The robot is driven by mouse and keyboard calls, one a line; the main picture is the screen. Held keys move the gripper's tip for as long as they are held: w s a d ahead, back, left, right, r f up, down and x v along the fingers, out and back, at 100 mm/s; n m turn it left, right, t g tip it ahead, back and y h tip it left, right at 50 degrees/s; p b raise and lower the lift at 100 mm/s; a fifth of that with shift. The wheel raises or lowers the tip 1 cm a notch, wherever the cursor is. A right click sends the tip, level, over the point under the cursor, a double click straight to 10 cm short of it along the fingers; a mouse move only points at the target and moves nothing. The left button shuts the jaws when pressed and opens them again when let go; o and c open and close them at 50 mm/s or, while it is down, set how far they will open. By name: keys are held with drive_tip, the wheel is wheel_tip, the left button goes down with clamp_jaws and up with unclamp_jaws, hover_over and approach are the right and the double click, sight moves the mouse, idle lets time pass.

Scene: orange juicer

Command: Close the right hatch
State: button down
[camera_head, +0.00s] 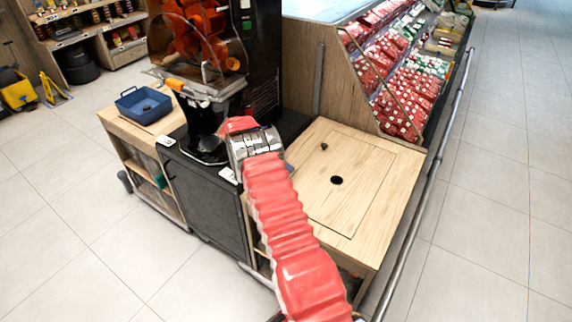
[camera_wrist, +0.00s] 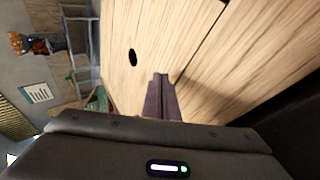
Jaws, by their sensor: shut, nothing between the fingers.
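The right hatch (camera_head: 350,199) is a square light-wood panel with a round dark hole, set in the wooden counter top right of the juicer. It lies flat, with a thin dark seam around it, and looks level with the counter. In the wrist view the hatch (camera_wrist: 165,28) fills the upper middle, with its hole left of my fingers and a dark seam to the right. My gripper (camera_wrist: 160,78) is shut and empty, its fingertips over the wood. I cannot tell whether they touch it. In the head view my gripper's dark body blends into the black counter.
The orange juicer (camera_head: 202,50) stands on a black cabinet (camera_head: 207,190) left of the hatch. A blue basket (camera_head: 143,105) sits on the left counter. A display of red packages (camera_head: 405,85) is behind, and a metal rail (camera_head: 432,165) runs along the right.

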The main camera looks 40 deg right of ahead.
drive_tip(key=shift+w+a, duration=0.15)
drive_tip(key=shift+a, duration=0.1)
drive_tip(key=shift+w+a+r, duration=0.15)
drive_tip(key=shift+r, duration=0.05)
drive_tip(key=v, duration=0.6)
drive_tip(key=shift+w+a+r, duration=0.2)
drive_tip(key=shift+s, duration=0.15)
idle(0.4)
